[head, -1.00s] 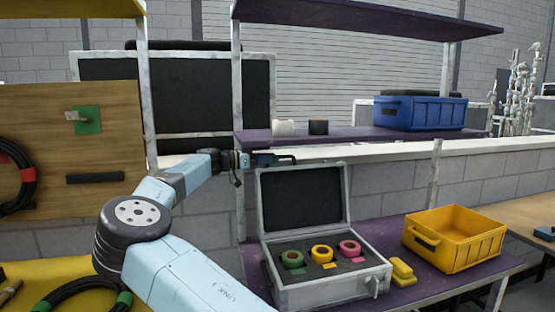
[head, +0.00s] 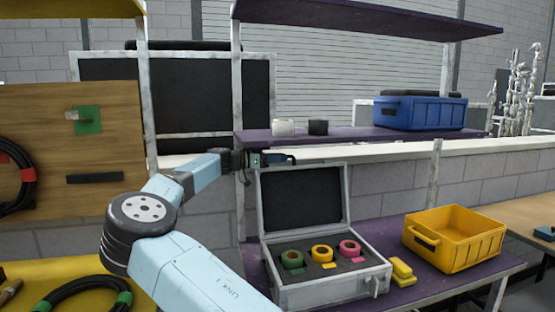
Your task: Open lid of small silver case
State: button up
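The small silver case (head: 330,290) stands on the lower purple shelf. Its lid (head: 301,200) is up, standing roughly upright at the back, with a dark lining. Inside, in dark foam, sit a green roll (head: 291,259), a yellow roll (head: 322,254) and a pink roll (head: 349,248). My gripper (head: 284,160) is behind and just above the lid's top left corner. It is small and seen from the side, so I cannot tell whether its fingers are apart or whether it touches the lid.
A yellow bin (head: 454,240) and a yellow block (head: 402,271) are right of the case. The upper purple shelf (head: 360,135) holds a white roll (head: 284,127), a black roll (head: 318,127) and a blue crate (head: 420,113). A metal post (head: 238,120) stands close to my wrist.

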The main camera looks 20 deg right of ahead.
grip_shut()
jog(key=s+r+m, duration=0.1)
jog(key=s+m, duration=0.1)
jog(key=s, duration=0.4)
jog(key=shift+s+r+m, duration=0.25)
jog(key=shift+r+m, duration=0.05)
jog(key=shift+m, duration=0.1)
jog(key=o, duration=0.6)
grip_release()
jog(key=shift+a, duration=0.15)
jog(key=a, duration=1.3)
jog(key=shift+a+f, duration=0.1)
jog(key=shift+a, duration=0.2)
